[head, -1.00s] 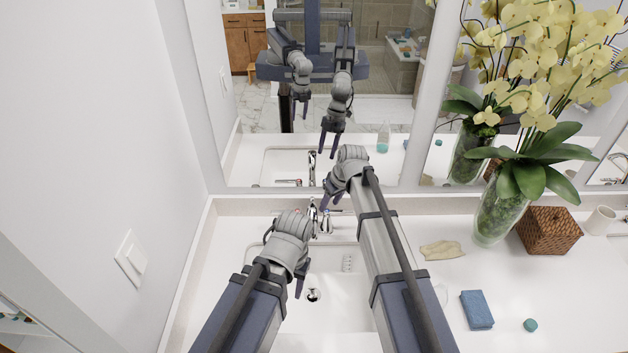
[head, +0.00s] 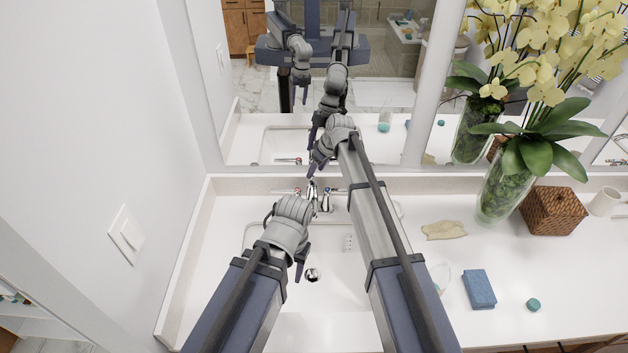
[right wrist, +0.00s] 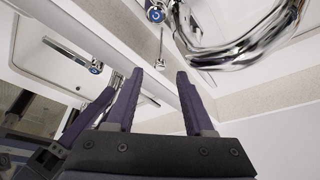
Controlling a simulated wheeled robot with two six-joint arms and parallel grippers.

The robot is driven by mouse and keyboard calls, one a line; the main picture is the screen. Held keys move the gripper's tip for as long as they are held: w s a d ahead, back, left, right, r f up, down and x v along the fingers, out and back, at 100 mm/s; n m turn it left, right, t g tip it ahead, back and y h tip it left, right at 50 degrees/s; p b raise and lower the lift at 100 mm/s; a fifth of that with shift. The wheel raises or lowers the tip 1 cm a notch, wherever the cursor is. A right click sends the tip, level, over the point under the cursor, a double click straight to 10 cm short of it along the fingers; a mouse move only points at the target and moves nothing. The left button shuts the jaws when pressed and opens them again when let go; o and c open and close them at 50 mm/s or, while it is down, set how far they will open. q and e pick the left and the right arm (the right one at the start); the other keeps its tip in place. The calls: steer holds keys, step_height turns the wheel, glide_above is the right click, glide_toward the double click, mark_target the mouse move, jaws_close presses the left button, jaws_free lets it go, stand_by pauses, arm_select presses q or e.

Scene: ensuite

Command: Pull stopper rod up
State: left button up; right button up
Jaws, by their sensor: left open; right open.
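The stopper rod (right wrist: 161,45) is a thin chrome rod with a small knob in the right wrist view. It lies just beyond and between the fingertips of my open right gripper (right wrist: 160,74); I see no contact. In the head view my right gripper (head: 317,165) is above and behind the chrome faucet (head: 312,190), and the rod cannot be made out there. The faucet's curved spout (right wrist: 240,45) is large in the right wrist view. My left gripper (head: 297,262) is open and empty over the white sink, near the drain (head: 312,275).
A faucet handle with a blue mark (right wrist: 156,13) is close beside the rod. The mirror (head: 390,130) stands right behind the faucet. A flower vase (head: 500,190), wicker box (head: 553,210), folded cloth (head: 444,230) and blue sponge (head: 479,288) are on the counter at right.

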steer(key=b+x, duration=0.2)
steer(key=x, duration=0.1)
steer(key=shift+f, duration=0.2)
jaws_close()
steer(key=shift+r, duration=0.1)
stand_by(1.2)
